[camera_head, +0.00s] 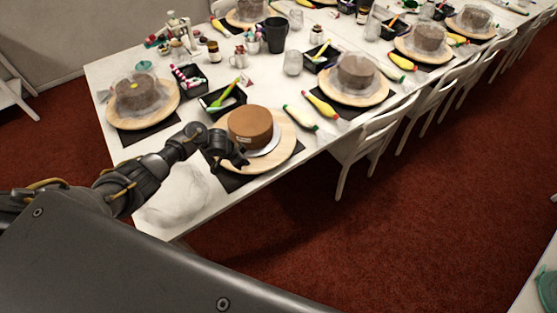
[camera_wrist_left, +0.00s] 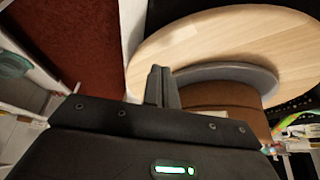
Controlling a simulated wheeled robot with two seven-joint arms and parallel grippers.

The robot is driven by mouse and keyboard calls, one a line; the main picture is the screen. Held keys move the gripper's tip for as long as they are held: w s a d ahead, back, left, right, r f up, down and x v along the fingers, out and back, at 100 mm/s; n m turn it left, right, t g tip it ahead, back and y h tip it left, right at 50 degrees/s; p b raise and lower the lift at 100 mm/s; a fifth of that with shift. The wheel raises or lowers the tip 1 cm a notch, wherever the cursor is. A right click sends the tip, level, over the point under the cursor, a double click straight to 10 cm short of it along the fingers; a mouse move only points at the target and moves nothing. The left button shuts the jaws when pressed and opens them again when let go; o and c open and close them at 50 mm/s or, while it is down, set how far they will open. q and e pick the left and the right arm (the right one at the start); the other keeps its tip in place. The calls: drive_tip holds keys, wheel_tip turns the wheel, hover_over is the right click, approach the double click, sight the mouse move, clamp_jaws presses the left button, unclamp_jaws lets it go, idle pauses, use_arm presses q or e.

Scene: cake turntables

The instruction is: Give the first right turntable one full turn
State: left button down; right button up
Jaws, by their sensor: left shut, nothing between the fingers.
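The nearest wooden turntable (camera_head: 283,149) stands on a black mat at the near end of the long table. A brown cake (camera_head: 250,127) sits on it on a pale disc (camera_head: 270,147). My left gripper (camera_head: 241,161) is at the left edge of this turntable, close to the disc. The left wrist view shows its fingers (camera_wrist_left: 162,88) shut together with nothing between them, over the wooden turntable (camera_wrist_left: 220,42) beside the grey disc (camera_wrist_left: 225,72) and brown cake (camera_wrist_left: 225,97). I cannot tell whether the fingers touch the wood. My right gripper is not in view.
Another turntable with a wrapped cake (camera_head: 138,93) is at the left. Clear plastic wrap (camera_head: 178,195) lies on the near table corner. White chairs (camera_head: 365,140) line the right side.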

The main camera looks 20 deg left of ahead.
use_arm(q)
drive_tip(key=a, duration=0.1)
drive_tip(key=s+a, duration=0.2)
drive_tip(key=shift+a, duration=0.35)
drive_tip(key=shift+w, duration=0.1)
drive_tip(key=w+a+b, duration=0.1)
drive_tip(key=a+b, duration=0.1)
drive_tip(key=a, duration=0.1)
drive_tip(key=w+a+b, duration=0.1)
drive_tip(key=a+b, duration=0.1)
drive_tip(key=w+a+b, duration=0.1)
drive_tip(key=a+b, duration=0.1)
drive_tip(key=a, duration=0.1)
drive_tip(key=shift+w+a+f, duration=0.1)
drive_tip(key=shift+a+f, duration=0.25)
drive_tip(key=shift+f, duration=0.05)
drive_tip(key=shift+w+a+r+b, duration=0.1)
drive_tip(key=shift+a+r+b, duration=0.05)
drive_tip(key=shift+a+b, duration=0.15)
drive_tip(key=shift+r, duration=0.3)
drive_tip(key=shift+f, duration=0.15)
